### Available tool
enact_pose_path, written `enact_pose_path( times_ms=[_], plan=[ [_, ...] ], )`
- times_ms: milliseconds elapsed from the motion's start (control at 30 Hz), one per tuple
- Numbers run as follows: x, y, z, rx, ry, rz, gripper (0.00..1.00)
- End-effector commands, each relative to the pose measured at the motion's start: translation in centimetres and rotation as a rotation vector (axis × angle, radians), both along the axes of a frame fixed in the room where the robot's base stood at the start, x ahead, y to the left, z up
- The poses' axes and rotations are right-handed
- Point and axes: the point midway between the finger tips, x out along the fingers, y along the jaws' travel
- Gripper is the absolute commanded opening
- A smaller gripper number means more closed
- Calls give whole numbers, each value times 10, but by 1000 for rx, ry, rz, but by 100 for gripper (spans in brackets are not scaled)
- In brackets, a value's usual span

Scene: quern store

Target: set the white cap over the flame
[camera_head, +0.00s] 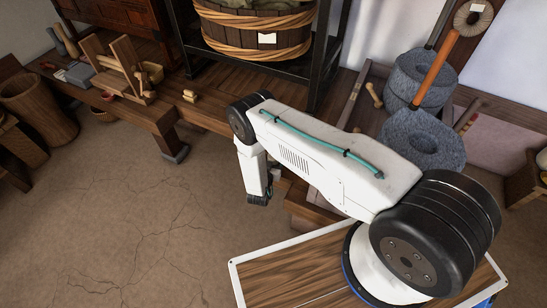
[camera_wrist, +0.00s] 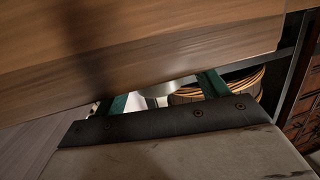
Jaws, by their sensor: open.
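My gripper (camera_wrist: 165,92) shows in the wrist view as two green fingers, set apart, beyond a dark bar. The ends of the fingers are partly hidden by a broad wooden board in front. A pale, rounded thing (camera_wrist: 172,87) shows in the gap between the fingers, partly covered by the board. I cannot tell whether it is the white cap, or whether the fingers touch it. In the head view my arm hangs down in front of the bench, and the gripper cannot be made out. I can make out no flame in either view.
A wooden bench (camera_head: 152,113) runs along the back, with a wooden stand (camera_head: 121,70) at its left. A strapped wooden tub (camera_head: 257,35) sits in a dark rack. Grey stone querns (camera_head: 421,140) are at the right. The floor (camera_head: 130,215) at left front is clear.

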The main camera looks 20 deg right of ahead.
Motion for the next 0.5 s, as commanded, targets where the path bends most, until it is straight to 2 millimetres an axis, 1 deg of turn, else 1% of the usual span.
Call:
enact_pose_path(
  times_ms=[33, 167, 367, 400, 467, 500],
  plan=[
    [7, -7, -1, 1, -2, -5, 73],
    [21, -16, -4, 1, -1, -4, 73],
    [23, -18, -4, 1, 1, -3, 73],
    [23, -19, -4, 1, 1, -4, 70],
    [23, -19, -4, 1, 1, -4, 54],
    [23, -19, -4, 1, 1, -4, 43]
  ],
)
